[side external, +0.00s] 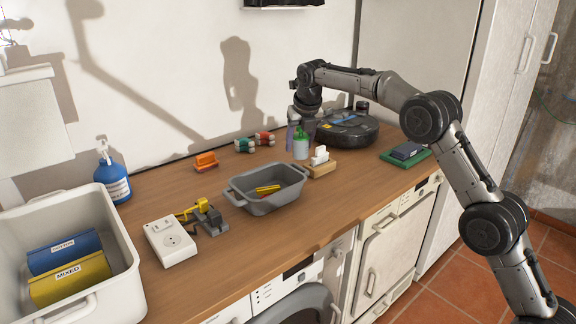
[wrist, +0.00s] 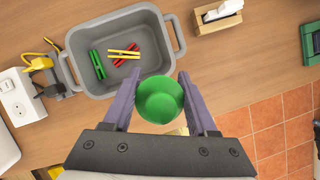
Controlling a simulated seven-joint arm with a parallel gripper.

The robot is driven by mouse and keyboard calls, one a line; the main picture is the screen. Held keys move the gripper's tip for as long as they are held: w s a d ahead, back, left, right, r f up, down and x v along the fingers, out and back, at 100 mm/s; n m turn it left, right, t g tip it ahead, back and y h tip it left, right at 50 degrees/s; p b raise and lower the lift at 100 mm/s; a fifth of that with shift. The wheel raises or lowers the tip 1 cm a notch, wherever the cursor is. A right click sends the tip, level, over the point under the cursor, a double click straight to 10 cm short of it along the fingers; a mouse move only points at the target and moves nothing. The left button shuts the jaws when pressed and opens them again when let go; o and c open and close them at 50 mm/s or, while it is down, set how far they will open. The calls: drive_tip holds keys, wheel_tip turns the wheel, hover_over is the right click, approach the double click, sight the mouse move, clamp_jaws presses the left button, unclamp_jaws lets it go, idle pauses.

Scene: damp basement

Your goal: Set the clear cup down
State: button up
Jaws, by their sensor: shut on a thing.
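My gripper (side external: 301,133) is over the far part of the counter, pointing down, with its purple fingers on either side of a green, rounded cup-like thing (side external: 301,148). In the wrist view this green thing (wrist: 158,97) sits between the two fingers (wrist: 156,82), its round face toward the camera. It looks solid green rather than clear, and I see no other cup. I cannot tell whether its base touches the counter.
A grey basin (side external: 272,203) with clothespins stands left of the green thing; a wooden holder with white cards (side external: 320,165) is close right. A robot vacuum (side external: 347,132) lies behind. A white socket box (side external: 170,242) and white bin (side external: 118,290) are left.

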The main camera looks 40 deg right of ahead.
drive_tip(key=w+a+x, duration=0.1)
drive_tip(key=x, duration=0.9)
drive_tip(key=shift+w, duration=0.4)
drive_tip(key=shift+f, duration=0.4)
drive_tip(key=shift+f, duration=0.15)
drive_tip(key=o, duration=1)
drive_tip(key=shift+f, duration=0.1)
drive_tip(key=o, duration=0.3)
drive_tip(key=shift+s+f, duration=0.1)
drive_tip(key=shift+f, duration=0.05)
